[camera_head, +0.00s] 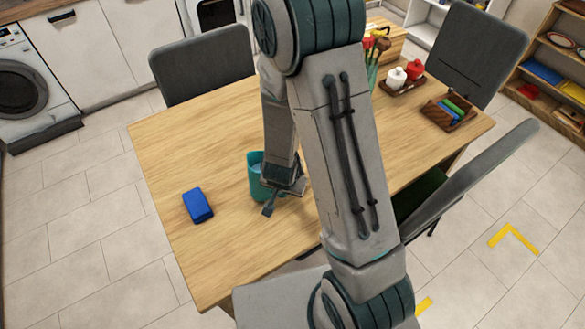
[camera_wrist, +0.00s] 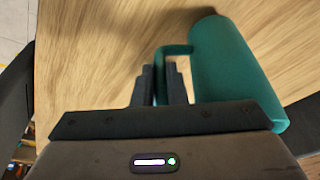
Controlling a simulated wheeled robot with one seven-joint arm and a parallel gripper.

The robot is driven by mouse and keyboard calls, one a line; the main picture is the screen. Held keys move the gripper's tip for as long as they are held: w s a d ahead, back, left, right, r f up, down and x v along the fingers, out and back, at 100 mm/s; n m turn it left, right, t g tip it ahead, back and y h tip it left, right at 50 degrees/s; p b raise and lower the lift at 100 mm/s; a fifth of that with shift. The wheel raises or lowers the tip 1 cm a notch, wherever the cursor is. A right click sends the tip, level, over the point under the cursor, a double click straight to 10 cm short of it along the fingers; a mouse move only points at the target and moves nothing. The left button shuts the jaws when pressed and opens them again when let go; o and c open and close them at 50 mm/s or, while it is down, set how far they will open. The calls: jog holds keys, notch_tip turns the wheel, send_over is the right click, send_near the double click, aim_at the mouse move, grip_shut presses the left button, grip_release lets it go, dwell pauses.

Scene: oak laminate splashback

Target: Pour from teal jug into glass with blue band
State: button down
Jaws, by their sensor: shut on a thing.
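The teal jug (camera_head: 256,185) is near the middle of the wooden table in the head view, partly covered by my arm. Something pale blue shows inside its mouth. In the wrist view the jug (camera_wrist: 232,70) lies to the right of my gripper (camera_wrist: 161,80), with its handle (camera_wrist: 176,49) reaching toward the fingers. My gripper (camera_head: 280,199) is shut on the handle, at the jug's right side in the head view. I cannot tell whether the jug touches the table. I see no glass with a blue band; my arm hides part of the table.
A blue block (camera_head: 197,205) lies left of the jug on the table (camera_head: 180,145). A tray with red and white pots (camera_head: 398,78) and a wooden box (camera_head: 449,111) of coloured items stand at the right back. Chairs surround the table. Its left part is mostly clear.

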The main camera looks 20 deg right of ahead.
jog(key=shift+w+d+r+m+g+y+b, duration=0.15)
jog(key=shift+d+r+y+b, duration=0.25)
jog(key=shift+y+b, duration=0.75)
jog(key=shift+w+d+r+m+g+y+b, duration=0.1)
jog(key=shift+d+r+g+y+b, duration=0.35)
jog(key=shift+b, duration=1.1)
jog(key=shift+w+d+r+m+t+y+b, duration=0.15)
jog(key=shift+d+y+b, duration=0.45)
jog(key=shift+y+b, duration=0.65)
jog(key=shift+d+r, duration=0.15)
jog(key=shift+r, duration=0.15)
jog(key=shift+s+f+g+y+b, duration=0.15)
jog(key=shift+f+y+b, duration=0.3)
jog(key=shift+y, duration=0.5)
jog(key=shift+w+f+g+y+b, duration=0.1)
jog(key=shift+f+y+b, duration=0.3)
jog(key=shift+y, duration=0.5)
dwell(0.5)
jog(key=shift+a+f+y, duration=0.1)
jog(key=shift+a+y, duration=0.1)
jog(key=shift+y, duration=0.1)
dwell(1.1)
